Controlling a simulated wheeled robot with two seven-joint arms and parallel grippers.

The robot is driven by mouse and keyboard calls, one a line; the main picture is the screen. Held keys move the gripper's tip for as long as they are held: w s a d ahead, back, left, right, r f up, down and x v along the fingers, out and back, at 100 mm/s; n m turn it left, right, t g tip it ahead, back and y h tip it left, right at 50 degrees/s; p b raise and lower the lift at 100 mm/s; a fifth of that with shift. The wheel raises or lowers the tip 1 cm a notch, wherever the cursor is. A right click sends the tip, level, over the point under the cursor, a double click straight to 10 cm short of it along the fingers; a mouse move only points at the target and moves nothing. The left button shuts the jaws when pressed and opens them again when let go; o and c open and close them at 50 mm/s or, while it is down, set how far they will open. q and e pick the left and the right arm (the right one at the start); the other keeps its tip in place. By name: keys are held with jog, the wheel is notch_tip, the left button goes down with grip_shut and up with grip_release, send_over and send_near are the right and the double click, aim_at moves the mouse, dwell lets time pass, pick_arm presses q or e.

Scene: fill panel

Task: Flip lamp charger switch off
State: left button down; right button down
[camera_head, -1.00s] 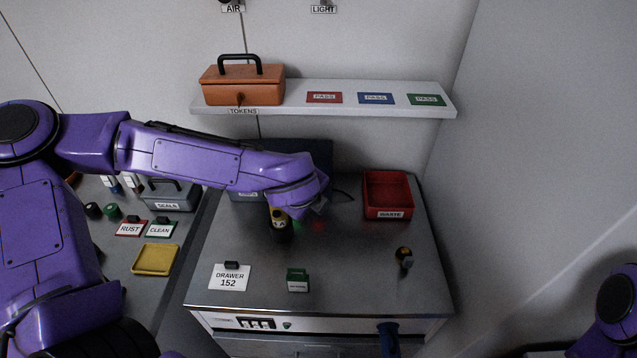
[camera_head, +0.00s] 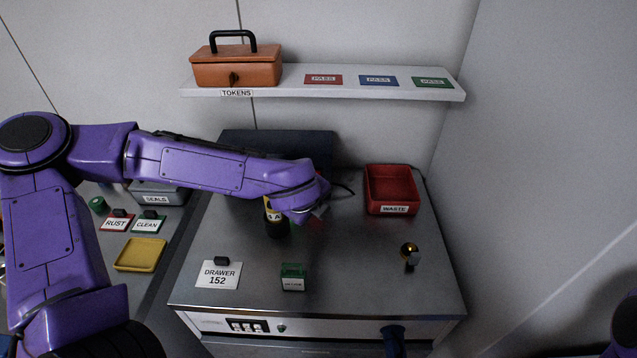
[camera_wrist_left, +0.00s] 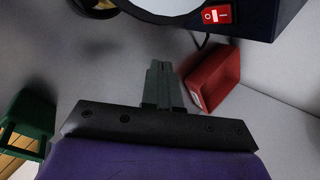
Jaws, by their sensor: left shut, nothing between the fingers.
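The charger is a dark box (camera_head: 290,143) at the back of the bench, mostly hidden behind my left arm in the head view. In the left wrist view its dark corner (camera_wrist_left: 262,22) shows at the top, with a red rocker switch (camera_wrist_left: 217,15) marked O and I. I cannot tell which side is pressed. A black lamp with a yellow band (camera_head: 277,225) stands under my left wrist. My left gripper (camera_wrist_left: 161,68) is shut and empty, below and left of the switch in the wrist view, apart from it. My right gripper is out of view.
A red WASTE bin (camera_head: 390,190) stands right of the charger. A shelf (camera_head: 300,91) with an orange box hangs above.

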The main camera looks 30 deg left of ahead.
pick_arm(q)
jog(key=w, duration=0.1)
jog(key=w+a+f, duration=0.1)
jog(key=w, duration=0.1)
jog(key=w+a, duration=0.1)
jog(key=w, duration=0.1)
jog(key=shift+w+a+f, duration=0.35)
jog(key=shift+w+a, duration=0.2)
jog(key=shift+w, duration=0.3)
dwell(1.3)
jog(key=shift+w+a+f+b, duration=0.1)
jog(key=shift+w+a+b, duration=0.05)
jog(key=shift+b, duration=0.15)
jog(key=shift+w, duration=0.1)
jog(key=shift+w+a, duration=0.2)
jog(key=shift+w, duration=0.15)
dwell(0.5)
jog(key=shift+s, duration=0.15)
jog(key=shift+s+d+b, duration=0.3)
jog(key=shift+s+d, duration=0.05)
jog(key=shift+s, duration=0.3)
